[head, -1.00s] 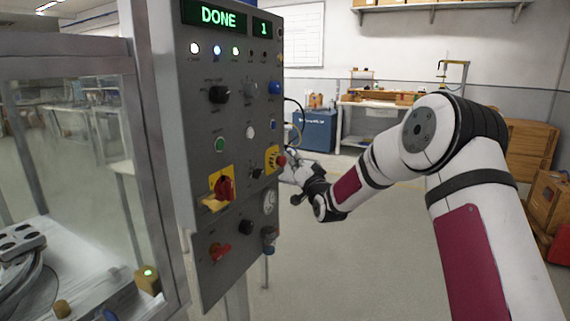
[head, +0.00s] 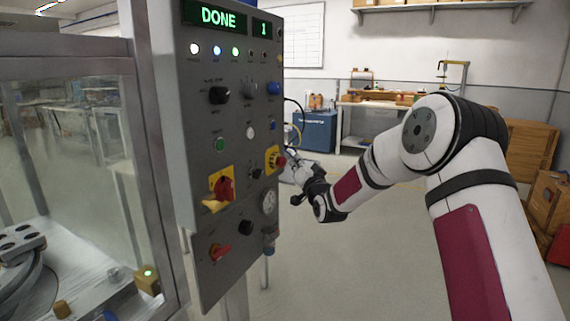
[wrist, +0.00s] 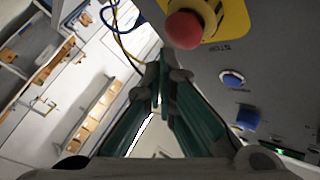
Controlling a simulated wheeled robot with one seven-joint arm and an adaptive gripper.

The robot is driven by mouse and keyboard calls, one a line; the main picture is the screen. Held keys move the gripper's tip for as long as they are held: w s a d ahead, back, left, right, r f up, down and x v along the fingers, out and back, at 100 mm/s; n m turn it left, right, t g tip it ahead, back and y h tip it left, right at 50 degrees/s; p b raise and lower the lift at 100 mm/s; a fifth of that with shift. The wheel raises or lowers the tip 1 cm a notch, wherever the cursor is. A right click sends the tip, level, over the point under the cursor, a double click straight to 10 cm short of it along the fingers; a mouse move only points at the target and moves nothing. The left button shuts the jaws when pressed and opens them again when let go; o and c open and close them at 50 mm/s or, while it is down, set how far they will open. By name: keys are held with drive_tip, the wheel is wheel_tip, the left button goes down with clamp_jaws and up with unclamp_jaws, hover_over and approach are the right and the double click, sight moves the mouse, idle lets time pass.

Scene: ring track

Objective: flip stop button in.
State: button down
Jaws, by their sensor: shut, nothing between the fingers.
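The stop button is a red mushroom head (head: 280,161) on a yellow plate at the right edge of the grey control panel (head: 205,140). In the wrist view, the red button (wrist: 183,29) stands out from its yellow plate (wrist: 232,18) at the top, with the word STOP printed beside it. My gripper (wrist: 163,76) is shut and empty, its fingertips together just below the button in that picture and apart from it in the image. In the head view, my gripper (head: 291,171) is small beside the panel's right edge, and its contact with the button cannot be told.
A red rotary switch on a yellow plate (head: 223,187), a black knob (head: 219,95) and several other controls share the panel. The display (head: 218,16) reads DONE. A glass-walled machine stands left. A blue cabinet (head: 318,131) and workbench are behind. Open floor lies right of the panel.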

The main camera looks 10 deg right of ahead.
drive_tip(key=shift+w+a+b, duration=0.25)
drive_tip(key=shift+a+b, duration=0.1)
drive_tip(key=shift+b, duration=0.1)
drive_tip(key=shift+w+a+b, duration=0.3)
drive_tip(key=shift+a+b, duration=0.05)
drive_tip(key=shift+a, duration=0.15)
idle(0.8)
drive_tip(key=shift+d, duration=0.15)
drive_tip(key=shift+s+d, duration=0.55)
drive_tip(key=shift+d, duration=0.1)
drive_tip(key=shift+s+d, duration=0.75)
drive_tip(key=shift+d, duration=0.3)
drive_tip(key=shift+s+d, duration=0.75)
drive_tip(key=shift+d, duration=0.25)
